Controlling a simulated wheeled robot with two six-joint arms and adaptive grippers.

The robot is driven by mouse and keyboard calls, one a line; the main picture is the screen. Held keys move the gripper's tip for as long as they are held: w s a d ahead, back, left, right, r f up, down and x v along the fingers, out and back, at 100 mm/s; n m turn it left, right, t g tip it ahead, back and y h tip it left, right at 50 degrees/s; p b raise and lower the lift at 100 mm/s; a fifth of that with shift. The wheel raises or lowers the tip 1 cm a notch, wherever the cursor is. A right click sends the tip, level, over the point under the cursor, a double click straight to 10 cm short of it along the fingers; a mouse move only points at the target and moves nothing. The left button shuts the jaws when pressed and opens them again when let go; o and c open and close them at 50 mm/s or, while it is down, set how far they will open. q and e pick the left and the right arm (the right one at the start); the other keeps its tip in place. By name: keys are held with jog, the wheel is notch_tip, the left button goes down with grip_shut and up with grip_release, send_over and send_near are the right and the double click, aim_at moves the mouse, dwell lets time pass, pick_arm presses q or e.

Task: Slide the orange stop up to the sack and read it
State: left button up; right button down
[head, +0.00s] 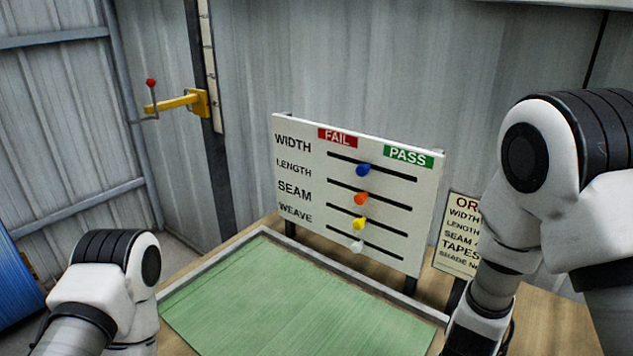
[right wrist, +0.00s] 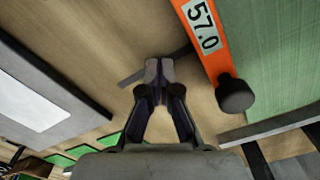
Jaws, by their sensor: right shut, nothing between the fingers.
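The orange stop (right wrist: 212,52) shows in the right wrist view as an orange bar with a pale display reading 57.0 and a black knob (right wrist: 235,95) at its near end. A green surface (right wrist: 268,60) lies just right of it. My right gripper (right wrist: 160,68) is shut and empty, pointing at the wooden tabletop left of the stop, apart from it. In the head view the stop is not visible. I cannot make out a separate sack; a green sheet (head: 290,300) lies inside a grey frame there. My left gripper is not in view.
A white board (head: 300,195) has FAIL and PASS labels and rows WIDTH, LENGTH, SEAM and WEAVE, with blue (head: 363,170), orange (head: 361,198), yellow (head: 359,223) and white (head: 357,246) knobs. An order card (head: 457,235) stands right of it. A yellow bracket (head: 180,102) is on the wall.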

notch_tip(320, 180, up, 7)
jog(key=p, duration=0.6)
